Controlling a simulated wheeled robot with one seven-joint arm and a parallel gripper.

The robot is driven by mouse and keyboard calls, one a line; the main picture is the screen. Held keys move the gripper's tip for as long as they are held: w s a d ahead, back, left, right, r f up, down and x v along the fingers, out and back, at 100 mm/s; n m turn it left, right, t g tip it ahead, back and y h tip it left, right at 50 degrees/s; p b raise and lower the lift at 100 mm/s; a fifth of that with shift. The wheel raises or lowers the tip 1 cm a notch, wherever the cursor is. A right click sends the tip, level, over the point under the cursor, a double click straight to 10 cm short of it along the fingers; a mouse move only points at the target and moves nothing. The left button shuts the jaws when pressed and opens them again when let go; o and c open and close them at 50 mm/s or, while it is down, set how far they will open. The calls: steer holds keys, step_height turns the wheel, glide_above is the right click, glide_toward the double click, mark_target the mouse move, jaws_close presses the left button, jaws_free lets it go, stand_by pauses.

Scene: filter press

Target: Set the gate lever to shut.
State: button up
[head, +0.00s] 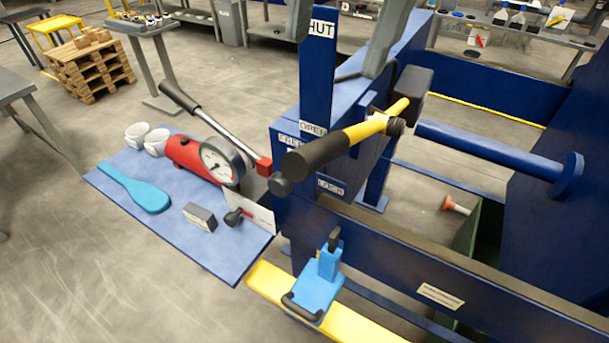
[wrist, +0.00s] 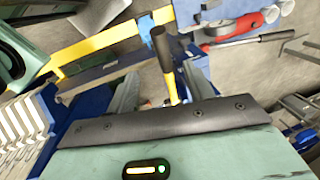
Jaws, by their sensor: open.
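The gate lever (head: 345,140) has a yellow shaft and a thick black grip. Its grip points toward the lower left, close to the OPEN label (head: 312,128). The SHUT label (head: 322,28) is higher on the blue upright post. My gripper (head: 340,55) is open, its two grey fingers reaching down from the top edge, above the lever. In the wrist view the lever (wrist: 160,45) shows between the spread fingers of my gripper (wrist: 162,75). I see no contact with it. The lever's far end is partly hidden there.
A blue mat (head: 125,205) at left holds a red gauge pump (head: 195,160), a teal paddle (head: 140,188) and white cups. FREE and LOCK labels (head: 330,186) sit low on the blue frame. A light-blue clamp (head: 318,280) stands on a yellow bar. A blue rod (head: 490,150) juts out at right.

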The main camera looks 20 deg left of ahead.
mark_target(304, 170)
steer(key=a+f+p, duration=0.1)
steer(key=f, duration=0.4)
steer(key=a+f+p, duration=0.1)
steer(key=f, duration=0.5)
steer(key=w+a+f+p, duration=0.1)
steer(key=f, duration=0.5)
